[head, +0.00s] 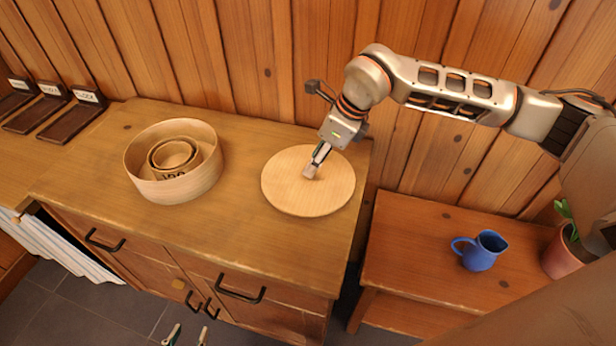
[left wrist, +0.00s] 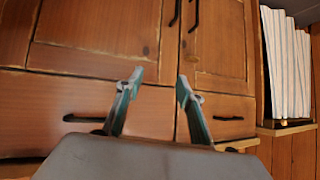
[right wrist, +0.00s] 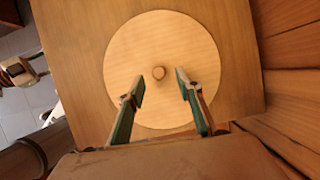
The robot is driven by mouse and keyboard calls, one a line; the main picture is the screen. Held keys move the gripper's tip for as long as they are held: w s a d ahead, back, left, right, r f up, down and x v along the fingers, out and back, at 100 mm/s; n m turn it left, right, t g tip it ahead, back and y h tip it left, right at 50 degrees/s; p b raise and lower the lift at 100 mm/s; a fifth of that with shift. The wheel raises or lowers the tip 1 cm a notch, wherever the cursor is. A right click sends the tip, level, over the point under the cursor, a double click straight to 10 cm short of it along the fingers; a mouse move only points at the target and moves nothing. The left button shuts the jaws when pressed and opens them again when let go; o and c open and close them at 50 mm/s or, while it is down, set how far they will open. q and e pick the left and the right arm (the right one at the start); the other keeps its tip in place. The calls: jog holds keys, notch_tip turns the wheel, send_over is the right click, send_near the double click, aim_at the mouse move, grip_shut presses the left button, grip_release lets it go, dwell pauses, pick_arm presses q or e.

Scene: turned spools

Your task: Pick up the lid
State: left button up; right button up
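The lid (head: 285,190) is a flat round pale wooden disc lying on the cabinet top, near its right end. My right gripper (head: 312,163) is over the middle of the lid, pointing down. My left gripper (head: 187,336) is low in front of the cabinet. In the left wrist view its fingers (left wrist: 160,79) are apart and empty, facing the doors.
A round wooden box (head: 196,184) with smaller rings nested inside stands left of the lid. Dark labelled stands (head: 72,119) are at the far left. A blue jug (head: 482,252) and a potted plant (head: 562,256) stand on the lower bench at right. Cabinet top is clear between box and lid.

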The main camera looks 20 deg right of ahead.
jog(key=x, duration=0.3)
jog(key=shift+a+f, duration=0.15)
jog(key=shift+f, duration=0.05)
grip_shut()
jog(key=shift+r, duration=0.1)
jog(key=shift+r, duration=0.1)
